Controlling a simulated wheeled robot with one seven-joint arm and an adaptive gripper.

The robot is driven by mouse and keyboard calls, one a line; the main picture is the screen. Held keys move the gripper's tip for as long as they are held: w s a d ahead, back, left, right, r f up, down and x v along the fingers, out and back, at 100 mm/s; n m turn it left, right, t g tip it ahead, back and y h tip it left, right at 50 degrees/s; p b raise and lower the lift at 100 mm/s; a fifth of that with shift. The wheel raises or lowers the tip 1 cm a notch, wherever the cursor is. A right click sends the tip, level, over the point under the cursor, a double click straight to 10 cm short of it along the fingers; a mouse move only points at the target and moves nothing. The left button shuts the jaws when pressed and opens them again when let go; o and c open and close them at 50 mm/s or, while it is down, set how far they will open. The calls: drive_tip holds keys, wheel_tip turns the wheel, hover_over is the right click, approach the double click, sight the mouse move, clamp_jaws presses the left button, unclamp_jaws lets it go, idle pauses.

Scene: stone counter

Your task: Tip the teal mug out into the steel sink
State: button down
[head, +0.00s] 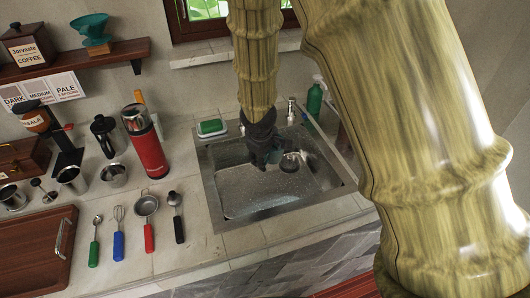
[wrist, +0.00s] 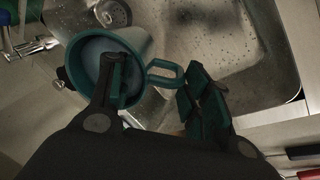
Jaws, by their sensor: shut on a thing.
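The teal mug (wrist: 139,100) is at my gripper (wrist: 160,88) in the wrist view, its rim towards the camera and its handle pointing right. One finger overlaps the mug's mouth and the other is beyond the handle. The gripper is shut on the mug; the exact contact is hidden. A pale bluish-grey inside shows, and I cannot tell whether it is liquid. In the head view my gripper (head: 266,157) is over the steel sink (head: 235,188), with the mug mostly hidden beside it. The sink also shows in the wrist view (wrist: 245,75).
A green soap bottle (head: 314,99) stands behind the sink, and a green sponge (head: 211,127) lies at its back left edge. A red flask (head: 147,145) and several utensils stand or lie on the left counter. The sink's front left is clear.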

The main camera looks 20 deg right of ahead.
drive_tip(key=m+p, duration=0.1)
drive_tip(key=m, duration=0.1)
drive_tip(key=r+m+h+p, duration=0.1)
drive_tip(key=m+g+p, duration=0.1)
drive_tip(key=m+p, duration=0.1)
drive_tip(key=shift+s+a+r+m, duration=0.2)
drive_tip(key=shift+a+r+m, duration=0.05)
drive_tip(key=shift+a+m, duration=0.1)
drive_tip(key=shift+a+r+m+g+h+p, duration=0.1)
drive_tip(key=shift+m+g+h+p, duration=0.3)
drive_tip(key=shift+m, duration=0.35)
drive_tip(key=shift+s, duration=0.15)
